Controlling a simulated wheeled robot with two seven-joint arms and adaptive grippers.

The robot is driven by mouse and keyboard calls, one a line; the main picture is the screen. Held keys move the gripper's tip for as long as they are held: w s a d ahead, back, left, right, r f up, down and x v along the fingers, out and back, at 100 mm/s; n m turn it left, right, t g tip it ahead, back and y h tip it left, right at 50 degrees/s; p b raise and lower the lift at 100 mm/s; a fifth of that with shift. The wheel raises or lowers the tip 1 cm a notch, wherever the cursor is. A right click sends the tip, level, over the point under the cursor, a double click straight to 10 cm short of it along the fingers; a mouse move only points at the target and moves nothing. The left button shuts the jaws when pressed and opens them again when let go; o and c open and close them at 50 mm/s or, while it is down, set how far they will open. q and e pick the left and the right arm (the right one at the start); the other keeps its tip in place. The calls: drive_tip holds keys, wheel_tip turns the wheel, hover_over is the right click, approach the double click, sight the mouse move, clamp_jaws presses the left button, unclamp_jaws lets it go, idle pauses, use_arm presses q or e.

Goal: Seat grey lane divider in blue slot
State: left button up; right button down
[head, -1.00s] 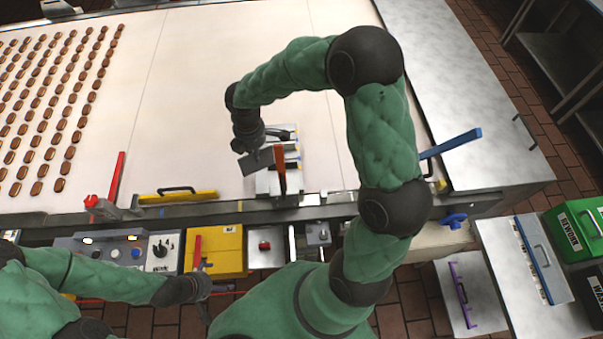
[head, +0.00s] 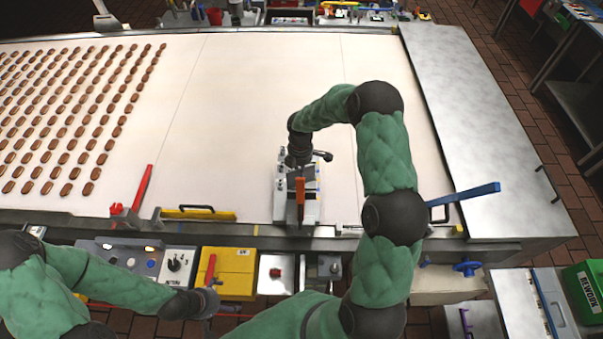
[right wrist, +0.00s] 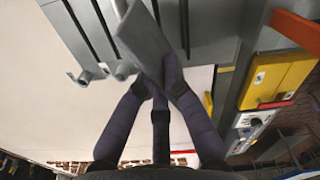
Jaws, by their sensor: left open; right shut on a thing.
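The grey lane divider (right wrist: 150,38) is a flat plate, held at one end between the dark fingers of my right gripper (right wrist: 165,78). In the right wrist view it lies over a grey fixture (right wrist: 205,22) with dark slots; I cannot tell whether it is in a slot. In the head view my right gripper (head: 300,165) is over the same fixture (head: 281,200) at the belt's near edge, and largely hides the divider. The blue slot is not clear; only small bluish marks show there. My left gripper (head: 210,300) is low at the left, beside a yellow box (head: 232,272).
An orange-red lever (head: 300,198) stands up at the fixture. A blue lever (head: 465,195) is to the right, and a yellow bar (head: 198,214) and red lever (head: 143,188) to the left. Rows of brown biscuits cover the belt's left; its middle (head: 260,90) is clear.

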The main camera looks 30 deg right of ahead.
drive_tip(key=f, duration=0.1)
drive_tip(key=f+p, duration=0.1)
drive_tip(key=f, duration=0.1)
drive_tip(key=shift+w+d+f, duration=0.2)
drive_tip(key=shift+d+f, duration=0.1)
drive_tip(key=shift+f, duration=0.1)
drive_tip(key=shift+s, duration=0.1)
drive_tip(key=shift+f+b, duration=0.3)
drive_tip(key=shift+f, duration=0.15)
drive_tip(key=c, duration=1.4)
unclamp_jaws()
drive_tip(key=shift+r, duration=0.1)
drive_tip(key=shift+o, duration=0.2)
drive_tip(key=shift+r, duration=0.15)
